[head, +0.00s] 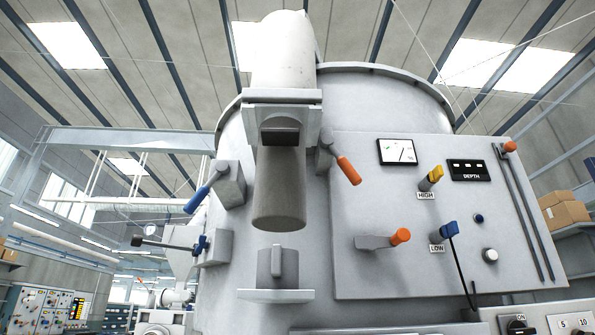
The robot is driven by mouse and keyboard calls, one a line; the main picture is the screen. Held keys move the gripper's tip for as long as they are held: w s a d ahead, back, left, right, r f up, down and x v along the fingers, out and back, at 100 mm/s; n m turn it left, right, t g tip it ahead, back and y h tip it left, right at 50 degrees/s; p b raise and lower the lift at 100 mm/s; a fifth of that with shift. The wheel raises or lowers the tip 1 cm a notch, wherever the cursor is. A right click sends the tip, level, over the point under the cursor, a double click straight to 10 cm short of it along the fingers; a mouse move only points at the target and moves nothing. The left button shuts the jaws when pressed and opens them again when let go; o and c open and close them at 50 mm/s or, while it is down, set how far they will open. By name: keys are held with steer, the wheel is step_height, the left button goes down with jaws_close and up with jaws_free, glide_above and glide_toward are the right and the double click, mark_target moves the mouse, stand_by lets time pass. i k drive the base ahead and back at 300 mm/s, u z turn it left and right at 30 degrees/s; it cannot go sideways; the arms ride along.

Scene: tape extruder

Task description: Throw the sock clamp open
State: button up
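A grey sock-like sleeve (279,190) hangs below the white spout (284,60) at the middle of the machine in the head view. A bracket (282,96) with a dark opening sits around the spout's lower end. A blue-handled lever (198,198) on a grey block is left of the sleeve and slants down to the left. An orange-handled lever (348,170) is on its right and slants down to the right. No label shows which part is the sock clamp, so I cannot tell. My gripper is not in view.
A small ledge (275,295) stands below the sleeve. A black-knobbed rod (140,241) sticks out at left.

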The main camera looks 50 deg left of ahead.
mark_target(326, 140)
steer(key=u, duration=1)
steer(key=i, duration=0.9)
steer(key=u, duration=0.8)
